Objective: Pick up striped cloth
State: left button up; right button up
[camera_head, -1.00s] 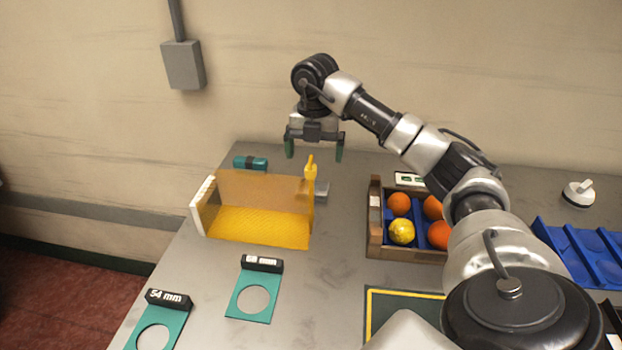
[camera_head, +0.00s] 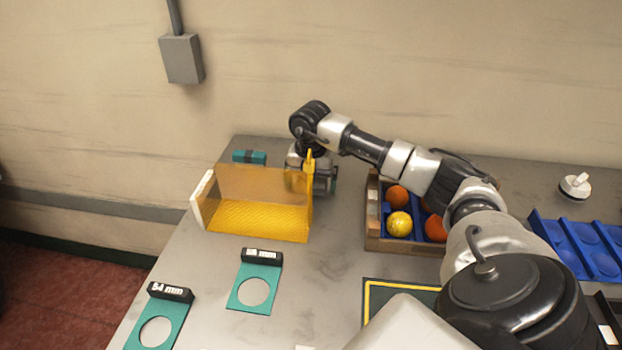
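No cloth with clear stripes can be made out. A small teal roll with a dark band (camera_head: 249,157) lies at the back left of the table, behind the yellow see-through box; I cannot tell if it is cloth. My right gripper (camera_head: 325,182) is low at the table, just right of the box's yellow post and partly hidden by it. The small grey item that lay there is covered by the gripper. Whether the fingers are open or shut on it cannot be seen. My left gripper is not in view.
The yellow box (camera_head: 258,221) stands left of the gripper. A crate (camera_head: 400,245) with oranges and a yellow fruit is to the right. Two teal ring gauges (camera_head: 240,297) (camera_head: 140,338) lie at the front left. A blue tray (camera_head: 590,262) is far right.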

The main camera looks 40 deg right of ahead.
jog(key=c, duration=0.8)
jog(key=shift+r, duration=0.15)
